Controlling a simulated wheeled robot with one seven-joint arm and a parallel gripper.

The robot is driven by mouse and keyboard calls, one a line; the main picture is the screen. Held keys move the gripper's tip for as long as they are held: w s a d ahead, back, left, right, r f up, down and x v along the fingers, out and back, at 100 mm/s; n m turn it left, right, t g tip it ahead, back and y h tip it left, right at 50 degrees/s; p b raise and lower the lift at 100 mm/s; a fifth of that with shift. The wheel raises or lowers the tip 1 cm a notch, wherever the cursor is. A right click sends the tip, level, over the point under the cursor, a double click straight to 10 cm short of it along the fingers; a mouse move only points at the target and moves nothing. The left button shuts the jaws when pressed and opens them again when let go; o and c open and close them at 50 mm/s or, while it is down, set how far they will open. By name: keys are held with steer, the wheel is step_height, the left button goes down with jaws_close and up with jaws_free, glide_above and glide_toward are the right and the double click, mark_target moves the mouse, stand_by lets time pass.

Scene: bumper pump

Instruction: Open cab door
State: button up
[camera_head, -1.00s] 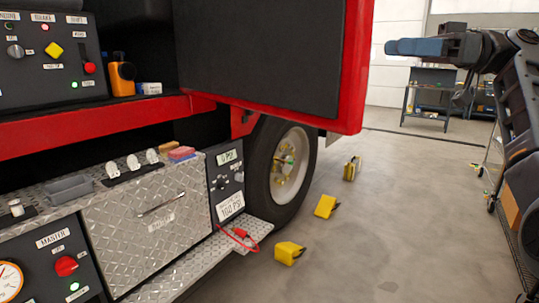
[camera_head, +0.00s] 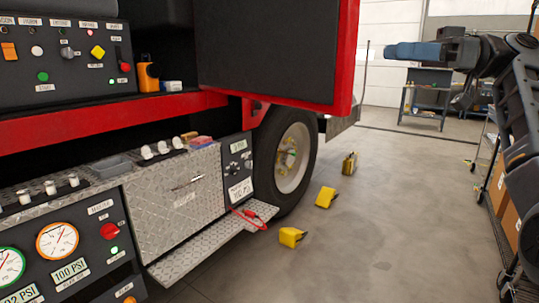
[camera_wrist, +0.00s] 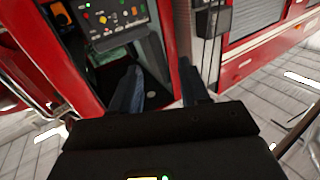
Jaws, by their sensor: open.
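I cannot pick out the cab door for certain. In the head view, a large black panel with a red edge (camera_head: 276,48) stands out from the truck's side above a wheel (camera_head: 292,158); I cannot tell whether it is the cab door. My gripper (camera_head: 395,50) is at the upper right, out over the floor and apart from the truck. In the wrist view, its two dark fingers (camera_wrist: 160,78) are spread with nothing held between them. Beyond them are red truck bodywork (camera_wrist: 192,85) and a lit control panel (camera_wrist: 115,18); no door handle is clear.
A diamond-plate box (camera_head: 178,205) with a step (camera_head: 215,243) juts out low on the truck, beside gauges (camera_head: 57,241). Several yellow blocks (camera_head: 292,236) lie on the floor near the wheel. Shelving with boxes (camera_head: 505,195) stands right.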

steer(key=w+a+f+m+t+h, duration=0.15)
steer(key=f+m+t, duration=0.3)
steer(key=f, duration=1.05)
steer(key=w+a+f+m+t+h, duration=0.1)
steer(key=a+f+m+t+h, duration=0.15)
steer(key=f+m, duration=0.75)
steer(key=s+f+m+t+h, duration=0.1)
steer(key=s+f+h, duration=0.3)
steer(key=f, duration=0.5)
steer(key=s+f+m+t+h, duration=0.1)
steer(key=s+f, duration=0.5)
steer(key=f, duration=0.4)
steer(key=s+f+m+t+h, duration=0.1)
steer(key=s+f+h, duration=0.2)
steer(key=s+f, duration=0.45)
steer(key=s+d+f+m+h+p, duration=0.1)
steer(key=s+f+h, duration=0.2)
steer(key=s, duration=0.8)
steer(key=s+d+f+h, duration=0.1)
steer(key=s+f+h, duration=0.1)
steer(key=s, duration=0.8)
steer(key=s+r+n+t+h, duration=0.1)
steer(key=s+r+t, duration=0.2)
steer(key=s+r, duration=1.4)
steer(key=shift+s+a+n+p, duration=0.35)
steer(key=shift+s+a+p, duration=0.05)
steer(key=shift+s, duration=0.4)
